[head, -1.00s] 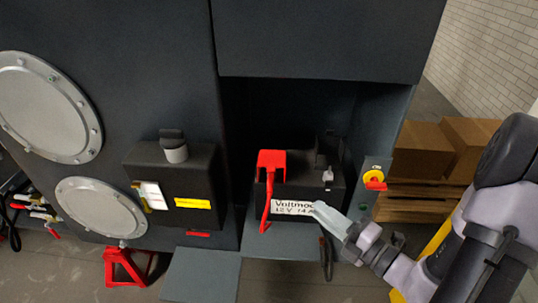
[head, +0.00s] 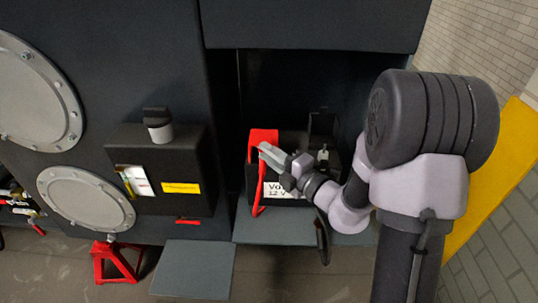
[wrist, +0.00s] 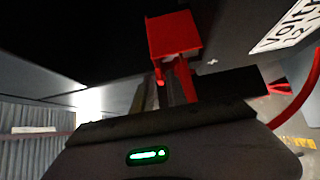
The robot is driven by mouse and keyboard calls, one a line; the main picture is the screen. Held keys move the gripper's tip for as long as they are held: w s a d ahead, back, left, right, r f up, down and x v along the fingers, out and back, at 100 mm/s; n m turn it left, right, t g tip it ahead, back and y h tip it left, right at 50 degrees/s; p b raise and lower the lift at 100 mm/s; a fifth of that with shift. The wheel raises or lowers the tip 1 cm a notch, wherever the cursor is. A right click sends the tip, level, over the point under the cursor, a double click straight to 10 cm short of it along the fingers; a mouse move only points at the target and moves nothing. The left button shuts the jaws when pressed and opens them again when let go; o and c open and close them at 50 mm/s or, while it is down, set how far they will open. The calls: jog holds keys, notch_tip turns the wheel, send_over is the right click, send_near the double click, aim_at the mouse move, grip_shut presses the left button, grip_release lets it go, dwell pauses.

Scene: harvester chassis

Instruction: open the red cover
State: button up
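The red cover (head: 263,136) sits on the left end of the black battery box (head: 290,146), with a red cable (head: 259,198) running down from it. It looks closed down. My gripper (head: 264,151) is at the right side of the cover, with its light grey fingertips against or just in front of it; contact is unclear. In the wrist view, the red cover (wrist: 173,35) lies straight ahead of the fingers, with red parts below it near the fingertips. The finger gap is too dark to read. My gripper partly hides the white voltage label (head: 279,190).
The battery stands on a grey shelf (head: 280,228) in a recess, under an overhanging dark panel (head: 310,22). A black box with a yellow label (head: 181,188) is to the left. A red jack stand (head: 113,262) is on the floor.

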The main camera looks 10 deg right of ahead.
jog(key=shift+c, duration=0.2)
grip_shut()
dwell(1.2)
